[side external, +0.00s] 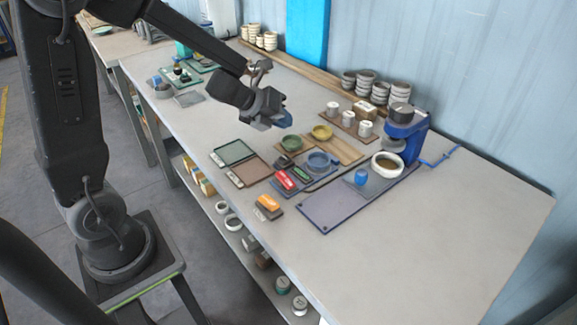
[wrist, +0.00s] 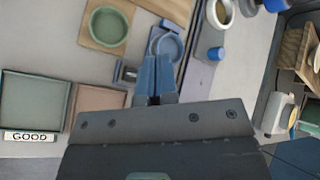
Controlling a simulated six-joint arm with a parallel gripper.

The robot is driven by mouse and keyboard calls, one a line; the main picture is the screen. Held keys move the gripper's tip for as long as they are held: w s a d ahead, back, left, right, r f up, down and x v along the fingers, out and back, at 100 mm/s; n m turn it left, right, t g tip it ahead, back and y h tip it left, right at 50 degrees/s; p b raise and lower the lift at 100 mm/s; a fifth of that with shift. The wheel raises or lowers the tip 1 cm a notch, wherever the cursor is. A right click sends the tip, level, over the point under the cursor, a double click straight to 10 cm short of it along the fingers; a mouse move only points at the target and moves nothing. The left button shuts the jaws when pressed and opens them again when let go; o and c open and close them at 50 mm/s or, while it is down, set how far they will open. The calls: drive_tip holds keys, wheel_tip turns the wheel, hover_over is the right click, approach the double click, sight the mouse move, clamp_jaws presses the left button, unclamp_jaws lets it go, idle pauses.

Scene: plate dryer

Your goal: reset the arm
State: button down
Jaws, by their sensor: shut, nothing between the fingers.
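My gripper (side external: 283,123) hangs above the workbench in the side external view, its blue fingers shut with nothing held. In the wrist view my gripper (wrist: 154,62) points over the bench, fingers together. Below and beyond it are a green dish (side external: 291,143) on a wooden board, an olive-yellow dish (side external: 321,132) on a wooden board, and a blue dish (side external: 318,160). The green dish (wrist: 108,26) and the blue dish (wrist: 168,46) also show in the wrist view. The gripper appears clear of all of them.
A green tray (side external: 233,152) and a brown tray (side external: 250,171) lie at the front. Red, green and orange stamp-like blocks sit nearby. A blue press-like device (side external: 407,130) stands right on a purple-grey plate (side external: 335,207). Stacked cups line the back wall. The bench's right end is clear.

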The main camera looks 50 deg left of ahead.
drive_tip(key=s+r+n+t+y, duration=0.1)
drive_tip(key=s+r+n+y, duration=0.65)
drive_tip(key=n, duration=0.75)
drive_tip(key=s+d+r+n+g+h, duration=0.1)
drive_tip(key=s+d+n+g+h, duration=0.1)
drive_tip(key=s+d+n, duration=0.2)
drive_tip(key=s+d+r+n+g+h, duration=0.1)
drive_tip(key=s+d+n+g+h, duration=0.2)
drive_tip(key=s+n, duration=0.6)
drive_tip(key=shift+s+d+r+n+h, duration=0.2)
drive_tip(key=shift+s+d+n+h, duration=0.15)
drive_tip(key=shift+s+d, duration=0.55)
